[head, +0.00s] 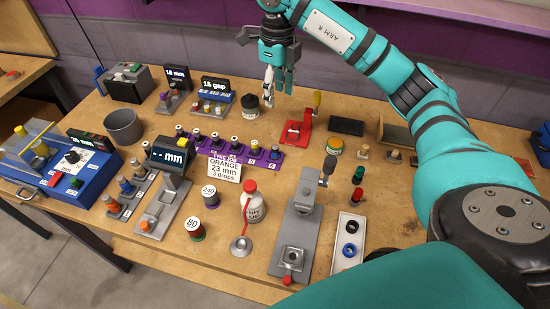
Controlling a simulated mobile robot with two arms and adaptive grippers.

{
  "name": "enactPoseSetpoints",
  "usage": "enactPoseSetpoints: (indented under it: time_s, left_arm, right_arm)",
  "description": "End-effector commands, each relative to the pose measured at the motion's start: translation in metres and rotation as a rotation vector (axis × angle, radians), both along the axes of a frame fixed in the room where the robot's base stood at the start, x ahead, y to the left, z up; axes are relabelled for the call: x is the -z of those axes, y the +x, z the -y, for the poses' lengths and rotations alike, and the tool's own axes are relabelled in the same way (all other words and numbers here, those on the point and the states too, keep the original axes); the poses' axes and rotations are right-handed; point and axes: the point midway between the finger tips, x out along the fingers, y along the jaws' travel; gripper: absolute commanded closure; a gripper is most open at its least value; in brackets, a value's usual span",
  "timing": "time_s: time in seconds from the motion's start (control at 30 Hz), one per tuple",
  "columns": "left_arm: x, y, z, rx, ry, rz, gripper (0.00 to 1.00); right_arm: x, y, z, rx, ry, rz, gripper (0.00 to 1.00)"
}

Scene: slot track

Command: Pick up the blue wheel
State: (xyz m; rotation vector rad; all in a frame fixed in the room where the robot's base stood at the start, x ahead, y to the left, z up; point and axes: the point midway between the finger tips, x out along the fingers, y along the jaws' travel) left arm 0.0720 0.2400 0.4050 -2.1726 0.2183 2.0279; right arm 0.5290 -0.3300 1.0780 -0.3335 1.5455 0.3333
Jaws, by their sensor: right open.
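A small blue wheel (350,251), ring-shaped with a dark middle, lies in the near end of a narrow white tray (341,265) right of the table's front middle. A dark wheel (351,226) lies in the same tray, just behind it. My right gripper (278,93) is open and empty, pointing down over the back of the table. It is well behind the tray and to its left, near a red tool (296,131). My left gripper is not in view.
A grey lever press (299,222) stands just left of the tray. Green and red pegs (357,184) stand behind it. A glue bottle (251,200), a sign (225,170) and spools (194,229) crowd the middle. Bare wood (385,225) shows right of the tray.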

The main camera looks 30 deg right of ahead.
Motion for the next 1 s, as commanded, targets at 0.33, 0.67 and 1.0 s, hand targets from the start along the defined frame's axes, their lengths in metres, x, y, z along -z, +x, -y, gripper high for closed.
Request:
enactPoseSetpoints:
  time_s: [0.33,0.67,1.0]
  left_arm:
    - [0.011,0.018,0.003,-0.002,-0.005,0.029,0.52]
    - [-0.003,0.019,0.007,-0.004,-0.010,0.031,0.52]
    - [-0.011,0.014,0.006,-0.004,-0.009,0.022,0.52]
  right_arm:
    - [0.047,-0.001,0.000,0.000,0.000,-0.007,0.52]
    - [0.115,-0.001,-0.001,0.001,0.000,-0.004,0.52]
    - [0.145,-0.001,-0.002,0.000,0.001,-0.004,0.52]
